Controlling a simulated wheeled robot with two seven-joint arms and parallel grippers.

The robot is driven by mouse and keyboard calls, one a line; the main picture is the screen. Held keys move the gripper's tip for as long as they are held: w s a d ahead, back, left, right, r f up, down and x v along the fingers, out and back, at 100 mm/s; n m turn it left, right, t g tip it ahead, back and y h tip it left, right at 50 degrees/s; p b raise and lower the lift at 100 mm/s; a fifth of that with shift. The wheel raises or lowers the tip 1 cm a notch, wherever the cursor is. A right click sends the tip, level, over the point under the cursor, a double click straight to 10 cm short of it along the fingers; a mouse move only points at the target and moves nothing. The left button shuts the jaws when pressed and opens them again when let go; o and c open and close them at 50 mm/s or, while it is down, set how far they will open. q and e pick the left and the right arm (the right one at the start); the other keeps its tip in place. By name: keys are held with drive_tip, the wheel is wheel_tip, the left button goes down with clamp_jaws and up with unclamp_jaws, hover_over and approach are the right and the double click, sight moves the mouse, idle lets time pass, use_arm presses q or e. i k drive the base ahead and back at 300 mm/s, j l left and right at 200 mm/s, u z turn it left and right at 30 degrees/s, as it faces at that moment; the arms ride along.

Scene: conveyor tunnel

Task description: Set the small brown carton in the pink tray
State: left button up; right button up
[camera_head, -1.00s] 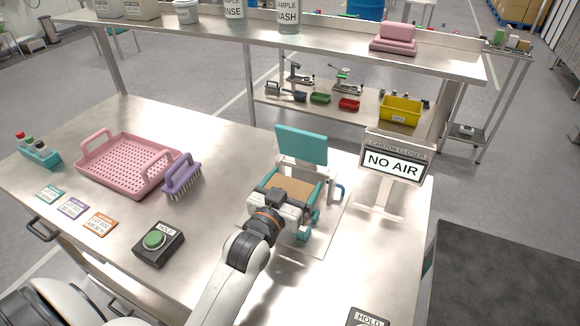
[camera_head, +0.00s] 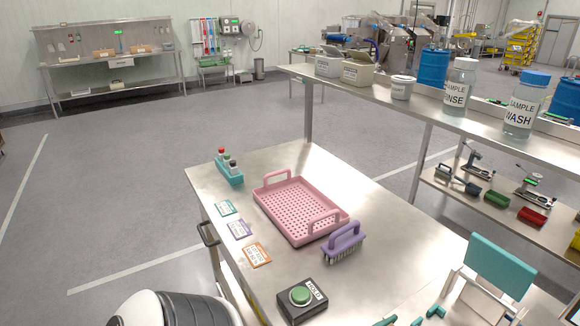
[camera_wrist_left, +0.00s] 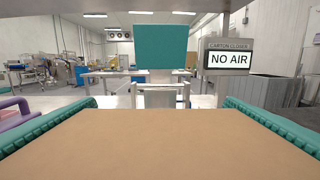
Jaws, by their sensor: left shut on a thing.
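The small brown carton (camera_wrist_left: 160,145) fills the lower part of the left wrist view. My left gripper (camera_wrist_left: 160,112) is shut on it, with teal ridged fingers on both sides. Neither the carton nor the held grip can be made out in the head view now. The pink tray (camera_head: 300,206) is a perforated tray with two raised handles, in the middle of the head view. It stands empty on the steel table. The carton closer's teal plate (camera_head: 499,265) is at the lower right of the head view and straight ahead in the left wrist view (camera_wrist_left: 161,45).
A purple brush (camera_head: 343,243) stands right beside the tray's near right end. A green HOLD button (camera_head: 300,295) is nearer. A teal vial rack (camera_head: 229,172) and several cards lie left of the tray. A NO AIR sign (camera_wrist_left: 230,59) stands right of the closer.

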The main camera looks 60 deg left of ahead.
sight(298, 209)
drive_tip(key=j+u, duration=0.1)
drive_tip(key=j, duration=0.55)
drive_tip(key=j+u, duration=0.1)
drive_tip(key=j, duration=0.55)
drive_tip(key=i+j+u, duration=0.1)
drive_tip(key=j, duration=0.5)
drive_tip(key=j+u, duration=0.15)
drive_tip(key=j, duration=0.5)
drive_tip(key=i, duration=0.05)
